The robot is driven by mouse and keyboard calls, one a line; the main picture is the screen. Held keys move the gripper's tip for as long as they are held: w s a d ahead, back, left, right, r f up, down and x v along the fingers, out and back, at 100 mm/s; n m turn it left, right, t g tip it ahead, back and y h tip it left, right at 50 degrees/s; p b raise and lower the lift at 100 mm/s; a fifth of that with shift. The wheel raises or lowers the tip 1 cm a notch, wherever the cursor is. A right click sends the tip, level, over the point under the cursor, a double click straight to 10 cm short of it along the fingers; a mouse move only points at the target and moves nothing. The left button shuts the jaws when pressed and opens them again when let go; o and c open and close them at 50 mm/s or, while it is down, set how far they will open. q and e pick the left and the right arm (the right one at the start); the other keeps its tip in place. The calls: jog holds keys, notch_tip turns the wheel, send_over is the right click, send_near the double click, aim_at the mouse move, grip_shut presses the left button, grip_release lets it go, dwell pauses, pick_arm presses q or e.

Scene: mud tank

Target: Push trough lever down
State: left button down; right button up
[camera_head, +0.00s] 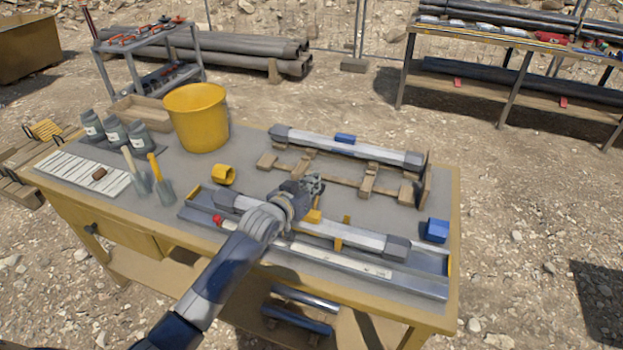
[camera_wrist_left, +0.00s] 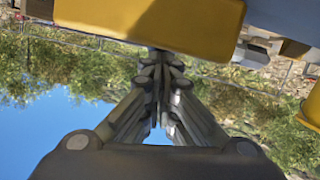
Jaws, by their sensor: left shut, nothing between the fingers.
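The long grey-blue trough (camera_head: 420,285) lies along the front of the table with a pale grey tube (camera_head: 345,236) in it. A yellow piece (camera_head: 314,216) stands at the trough just below my left gripper (camera_head: 314,183); it may be the lever, but I cannot tell for sure. A red knob (camera_head: 217,219) sits at the trough's left part. My left gripper is shut and empty above the tube. In the left wrist view a large yellow part (camera_wrist_left: 150,25) lies just beyond the shut fingertips (camera_wrist_left: 158,58); I cannot tell if they touch. My right gripper is out of view.
A second tube (camera_head: 350,146) rests on a wooden rack behind the trough. A yellow bucket (camera_head: 197,117), a yellow cup (camera_head: 223,174), two trowels (camera_head: 160,180) and grey containers (camera_head: 115,129) stand on the left. A blue block (camera_head: 437,230) is at the right end.

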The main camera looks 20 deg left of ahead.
pick_arm(q)
jog(key=w+g+p, duration=0.1)
jog(key=g+p, duration=0.1)
jog(key=p, duration=0.1)
jog(key=shift+w+f, duration=0.1)
jog(key=shift+w, duration=0.3)
jog(key=shift+w+f, duration=0.4)
jog(key=shift+f, duration=0.05)
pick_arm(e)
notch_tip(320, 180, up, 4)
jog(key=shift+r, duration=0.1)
pick_arm(q)
jog(key=shift+r, duration=0.15)
